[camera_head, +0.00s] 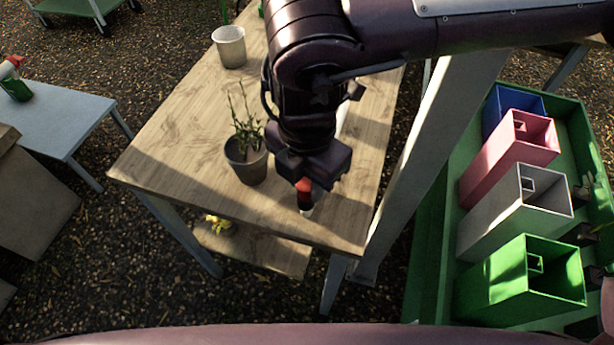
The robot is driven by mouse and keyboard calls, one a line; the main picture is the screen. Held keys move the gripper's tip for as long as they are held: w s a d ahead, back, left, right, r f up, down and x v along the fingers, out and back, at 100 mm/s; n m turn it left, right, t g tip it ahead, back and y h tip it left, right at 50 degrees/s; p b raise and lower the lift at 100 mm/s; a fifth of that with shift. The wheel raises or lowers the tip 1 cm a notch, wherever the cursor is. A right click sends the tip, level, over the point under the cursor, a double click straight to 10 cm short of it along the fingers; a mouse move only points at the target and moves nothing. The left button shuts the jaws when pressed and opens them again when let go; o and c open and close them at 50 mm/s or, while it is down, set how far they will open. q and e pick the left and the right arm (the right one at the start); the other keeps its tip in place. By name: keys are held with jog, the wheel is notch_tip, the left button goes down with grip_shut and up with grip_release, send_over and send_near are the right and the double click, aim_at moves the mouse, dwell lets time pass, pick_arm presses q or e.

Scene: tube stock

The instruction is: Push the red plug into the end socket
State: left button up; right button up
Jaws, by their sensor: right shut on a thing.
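My right gripper (304,178) is above the front part of the wooden table, pointing down. It is shut on the red plug (304,187), whose red upper part shows just below the jaws. A darker part and a pale tip show under the red; I cannot tell whether the tip touches the tabletop. The plug's upper end is hidden by the jaws. No socket can be clearly made out; several square tubes with open ends stand at the right, including a green one (505,285) and a white one (505,225). My left gripper is not in view.
The wooden table (175,150) carries a potted plant (246,160) just left of my gripper and a pale pot (229,47) farther back. A green tray (430,262) holds the tubes, including a pink one (500,165) and a blue one (497,103). The table's left part is clear.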

jog(key=shift+f, duration=0.15)
jog(key=o, duration=1.1)
